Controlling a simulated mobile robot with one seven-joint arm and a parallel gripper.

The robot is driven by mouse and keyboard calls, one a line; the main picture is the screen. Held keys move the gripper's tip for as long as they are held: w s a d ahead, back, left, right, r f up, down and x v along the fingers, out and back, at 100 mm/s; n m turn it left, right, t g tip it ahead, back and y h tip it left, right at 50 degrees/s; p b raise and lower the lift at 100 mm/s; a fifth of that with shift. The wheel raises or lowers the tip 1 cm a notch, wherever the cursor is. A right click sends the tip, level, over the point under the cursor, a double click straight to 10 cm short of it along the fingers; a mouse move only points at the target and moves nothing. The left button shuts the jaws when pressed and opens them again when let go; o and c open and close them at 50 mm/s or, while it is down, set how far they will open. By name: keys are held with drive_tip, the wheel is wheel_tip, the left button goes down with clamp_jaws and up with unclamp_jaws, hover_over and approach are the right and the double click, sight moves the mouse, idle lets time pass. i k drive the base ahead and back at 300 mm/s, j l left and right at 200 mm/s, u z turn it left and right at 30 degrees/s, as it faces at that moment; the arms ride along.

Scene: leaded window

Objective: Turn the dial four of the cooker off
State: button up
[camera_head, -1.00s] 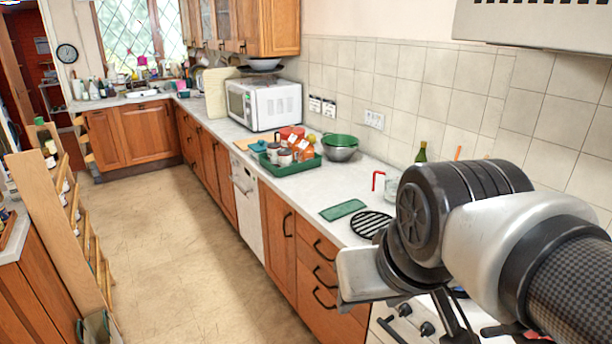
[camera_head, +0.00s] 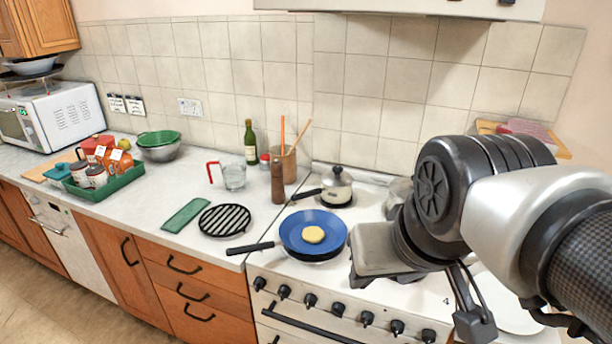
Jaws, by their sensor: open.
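The white cooker (camera_head: 290,268) stands at the lower centre with a row of several black dials along its front. The fourth dial from the left (camera_head: 337,309) looks like the others; its setting is too small to read. A small mark like a 4 shows on the cooker near its right front edge, and I cannot tell what it labels. My gripper (camera_head: 474,318) hangs at the lower right, open, by the cooker's right front and right of the dials. It touches no dial that I can see. My arm hides part of the cooker's right side.
A blue pan (camera_head: 313,229) with a yellow round piece sits on the hob, its handle pointing left. A lidded pot (camera_head: 337,186) stands behind it. Floor is free at lower left.

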sight(338, 309)
drive_tip(key=l+u, duration=0.2)
drive_tip(key=j+u, duration=0.2)
drive_tip(key=u, duration=0.95)
drive_tip(key=z, duration=1.3)
drive_tip(key=k+l+z, duration=0.2)
drive_tip(key=l, duration=0.35)
drive_tip(key=i, duration=0.1)
